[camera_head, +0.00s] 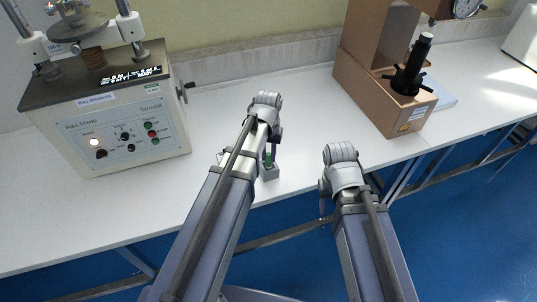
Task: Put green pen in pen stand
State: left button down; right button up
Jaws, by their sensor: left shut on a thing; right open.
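The green pen (268,159) shows as a small green piece just below my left gripper (270,145). The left gripper is shut on it, though the fingers are mostly hidden behind the wrist. The pen stand (270,173) is a small grey block near the table's front edge, directly under the pen. The pen's lower end is at the stand's top; I cannot tell whether it is inside. My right gripper (322,205) is open, beyond the table's front edge, right of the stand; its fingers are mostly hidden by the wrist.
A large tester with a control panel (125,132) stands on the white table (225,101) at left.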

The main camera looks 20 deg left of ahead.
pick_arm(q)
jog(key=shift+f, duration=0.2)
jog(key=c, duration=0.6)
grip_release()
jog(key=shift+r, duration=0.15)
notch_tip(320, 180, up, 8)
jog(key=p, duration=0.7)
jog(key=shift+p, duration=0.4)
jog(key=shift+f, duration=0.2)
jog(key=s+d+m, duration=0.1)
jog(key=s+d, duration=0.2)
jog(key=s, duration=0.1)
jog(key=s+d+m, duration=0.2)
jog(key=s+d, duration=0.2)
jog(key=s, duration=0.1)
jog(key=s+d+m+y, duration=0.1)
jog(key=s+d, duration=0.2)
jog(key=s, duration=0.2)
jog(key=shift+s+d, duration=0.15)
jog(key=shift+d, duration=0.1)
